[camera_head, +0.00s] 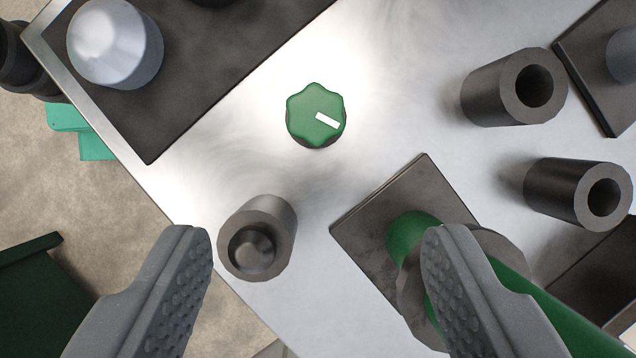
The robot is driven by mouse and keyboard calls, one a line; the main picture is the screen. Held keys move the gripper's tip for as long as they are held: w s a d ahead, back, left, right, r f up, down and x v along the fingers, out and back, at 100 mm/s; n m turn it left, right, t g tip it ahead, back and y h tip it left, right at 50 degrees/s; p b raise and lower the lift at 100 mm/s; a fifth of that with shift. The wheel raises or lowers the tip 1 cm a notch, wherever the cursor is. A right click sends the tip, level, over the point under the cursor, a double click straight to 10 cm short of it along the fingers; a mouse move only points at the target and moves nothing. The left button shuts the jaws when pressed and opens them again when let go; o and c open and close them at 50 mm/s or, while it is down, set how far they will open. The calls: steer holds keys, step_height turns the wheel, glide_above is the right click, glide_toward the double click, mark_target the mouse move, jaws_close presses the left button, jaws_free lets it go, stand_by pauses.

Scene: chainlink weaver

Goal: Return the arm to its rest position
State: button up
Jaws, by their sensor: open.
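My gripper (316,255) shows at the bottom of the view with its two grey fingers wide apart. It is open, and nothing is held between the fingers. A dark hollow cylinder with a rounded piece inside (258,238) stands on the metal surface and shows between the fingers, closer to the left one. The right finger covers part of a green rod-like part (408,232) on a dark square plate (372,215). My arm's rest position cannot be made out in this view.
A green knob (316,115) with a white mark sits on the shiny metal top (400,70). Two dark tubes (514,88) (578,193) stand at the right. A silver dome (115,42) sits on a dark panel (215,70) at upper left. Concrete floor (90,190) shows at left.

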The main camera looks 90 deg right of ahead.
steer(key=w+a+r+m+t+h, duration=0.1)
steer(key=a+r+m+t, duration=0.15)
steer(key=a+r, duration=0.4)
steer(key=a+r+m+t+h, duration=0.1)
steer(key=a+r+m+t, duration=0.15)
steer(key=r, duration=0.65)
steer(key=w+a+r+m+t+h, duration=0.1)
steer(key=a+r+m+t, duration=0.15)
steer(key=a+r, duration=0.35)
steer(key=s+a+r+m+t, duration=0.4)
steer(key=s+r+m, duration=0.1)
steer(key=r, duration=0.5)
steer(key=s+a+r+m+t+h, duration=0.1)
steer(key=s+a+r+m+t, duration=0.3)
steer(key=s+r, duration=0.4)
step_height(320, 180, up, 2)
steer(key=shift+s+a+r+m, duration=0.15)
steer(key=shift+s+m, duration=0.1)
steer(key=shift+m, duration=0.3)
